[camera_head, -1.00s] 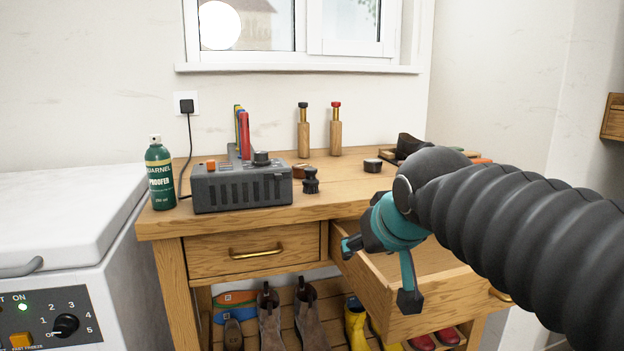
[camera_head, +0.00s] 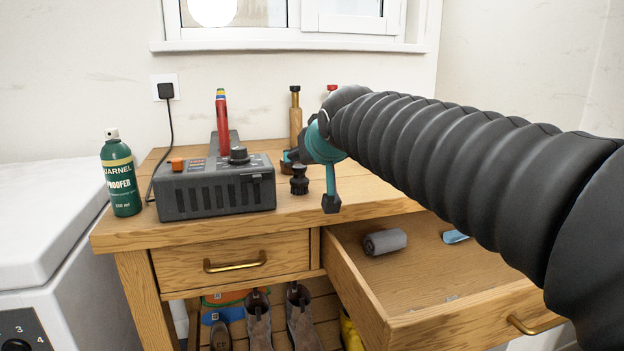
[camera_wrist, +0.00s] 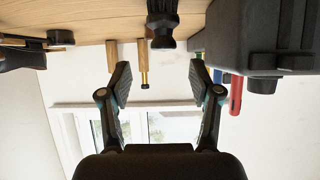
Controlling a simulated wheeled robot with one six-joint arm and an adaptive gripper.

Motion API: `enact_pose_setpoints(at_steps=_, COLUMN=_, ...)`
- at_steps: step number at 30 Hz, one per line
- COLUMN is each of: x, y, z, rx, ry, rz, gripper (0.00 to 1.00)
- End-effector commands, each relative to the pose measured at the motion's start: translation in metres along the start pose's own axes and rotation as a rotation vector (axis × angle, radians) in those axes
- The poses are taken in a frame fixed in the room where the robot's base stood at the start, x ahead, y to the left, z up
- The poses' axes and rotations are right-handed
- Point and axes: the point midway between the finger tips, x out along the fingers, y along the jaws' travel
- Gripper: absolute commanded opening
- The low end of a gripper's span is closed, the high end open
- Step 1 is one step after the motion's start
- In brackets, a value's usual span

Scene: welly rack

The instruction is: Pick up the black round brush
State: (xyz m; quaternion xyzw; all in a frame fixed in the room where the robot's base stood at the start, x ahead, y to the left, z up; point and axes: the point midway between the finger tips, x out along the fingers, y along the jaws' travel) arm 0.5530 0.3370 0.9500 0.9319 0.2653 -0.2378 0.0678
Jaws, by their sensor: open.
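The black round brush (camera_head: 299,181) stands on the wooden bench top, just right of the grey dryer box. In the wrist view, which is upside down, the brush (camera_wrist: 162,20) is near the top middle, lined up with the gap between my fingers. My gripper (camera_head: 311,180) is open and empty, with its fingers reaching toward the brush from the right. One fingertip appears just to the right of the brush and the other is partly behind it. In the wrist view my gripper (camera_wrist: 160,80) has its fingers spread, and the brush appears beyond the tips. I cannot tell if anything touches.
The grey box (camera_head: 215,186) stands close to the brush on the left. Wooden-handled bottles (camera_head: 296,120) stand behind it. A green spray can (camera_head: 121,174) is at the far left. An open drawer (camera_head: 352,290) juts out below and holds a grey roll (camera_head: 385,242).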

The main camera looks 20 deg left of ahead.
Motion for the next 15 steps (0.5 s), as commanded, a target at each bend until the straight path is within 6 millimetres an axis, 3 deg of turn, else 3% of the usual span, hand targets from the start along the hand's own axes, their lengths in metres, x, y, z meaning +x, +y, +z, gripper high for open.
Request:
enact_pose_setpoints(at_steps=8, x=0.020, y=0.001, z=0.001, rx=0.001, ry=-0.001, rz=0.002, gripper=0.63)
enact_pose_setpoints(at_steps=15, x=0.051, y=-0.003, z=0.005, rx=0.002, ry=-0.003, rz=0.004, gripper=0.63)
